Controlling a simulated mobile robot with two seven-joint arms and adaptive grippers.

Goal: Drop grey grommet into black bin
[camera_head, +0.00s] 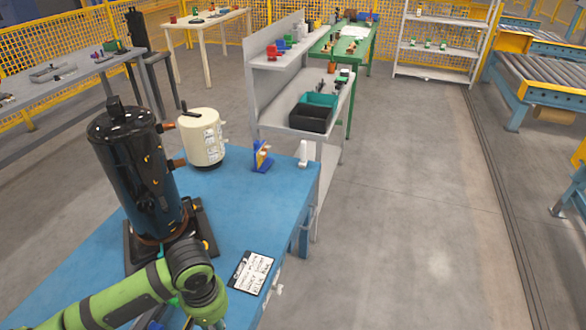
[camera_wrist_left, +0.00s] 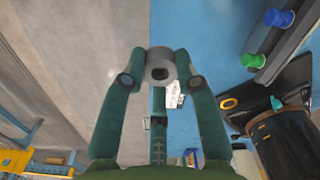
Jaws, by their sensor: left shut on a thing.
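In the left wrist view my left gripper (camera_wrist_left: 160,80) is shut on the grey grommet (camera_wrist_left: 160,57), a thick ring held between the two fingertips with its hole facing the camera. The head view shows my left arm over the near part of the blue table; its fingertips and the grommet are hidden there. The black bin (camera_head: 309,120) sits on the grey workbench beyond the table, in front of a teal bin (camera_head: 321,100). The bin is well away from my left gripper. My right gripper is not in view.
On the blue table (camera_head: 236,190) stand a black compressor tank (camera_head: 135,165), a cream tank (camera_head: 202,140) and a blue part (camera_head: 262,157). A label card (camera_head: 251,271) lies near the table edge. The floor (camera_head: 410,230) to the right is clear.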

